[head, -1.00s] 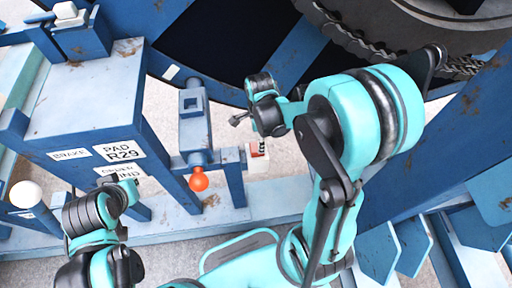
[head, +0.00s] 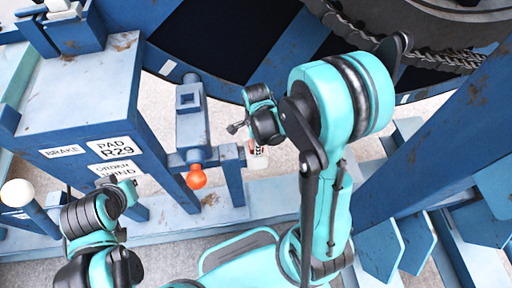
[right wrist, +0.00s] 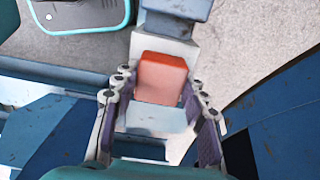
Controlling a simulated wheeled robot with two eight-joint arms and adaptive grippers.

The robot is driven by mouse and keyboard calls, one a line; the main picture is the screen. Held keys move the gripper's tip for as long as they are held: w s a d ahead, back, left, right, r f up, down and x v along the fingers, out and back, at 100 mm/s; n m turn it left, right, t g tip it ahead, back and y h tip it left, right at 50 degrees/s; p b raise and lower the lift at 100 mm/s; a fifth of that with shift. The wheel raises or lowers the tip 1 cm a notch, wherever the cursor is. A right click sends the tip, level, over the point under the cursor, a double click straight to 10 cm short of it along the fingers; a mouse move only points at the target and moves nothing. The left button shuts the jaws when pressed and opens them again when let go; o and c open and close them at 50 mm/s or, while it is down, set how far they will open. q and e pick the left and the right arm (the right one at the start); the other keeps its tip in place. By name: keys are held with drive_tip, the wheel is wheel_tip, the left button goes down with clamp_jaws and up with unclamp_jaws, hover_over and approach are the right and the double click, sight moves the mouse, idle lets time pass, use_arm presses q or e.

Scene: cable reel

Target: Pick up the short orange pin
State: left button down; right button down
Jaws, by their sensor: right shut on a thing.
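In the right wrist view an orange-red block-shaped piece (right wrist: 161,78), which looks like the short orange pin, sits between the fingers of my right gripper (right wrist: 158,112). The gripper is shut on it, with a finger along each side. Pale grey-blue surfaces show beyond and below it. In the head view my right gripper (head: 258,153) is small and partly hidden by its own wrist, beside the blue post, so its grip is unclear there. My left gripper (head: 124,190) is at the lower left, away from the piece; its fingers are too unclear to judge.
A round orange knob (head: 196,177) is on the blue post (head: 190,125) just left of my right gripper. A blue cabinet (head: 85,95) carries BRAKE and PAD R29 labels. A white ball (head: 18,193) tops a lever at far left. The large reel (head: 430,40) is behind.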

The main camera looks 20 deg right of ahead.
wheel_tip(320, 180, up, 10)
drive_tip(key=p, duration=0.3)
drive_tip(key=shift+p, duration=0.35)
drive_tip(key=shift+r+p, duration=0.55)
drive_tip(key=shift+r, duration=0.2)
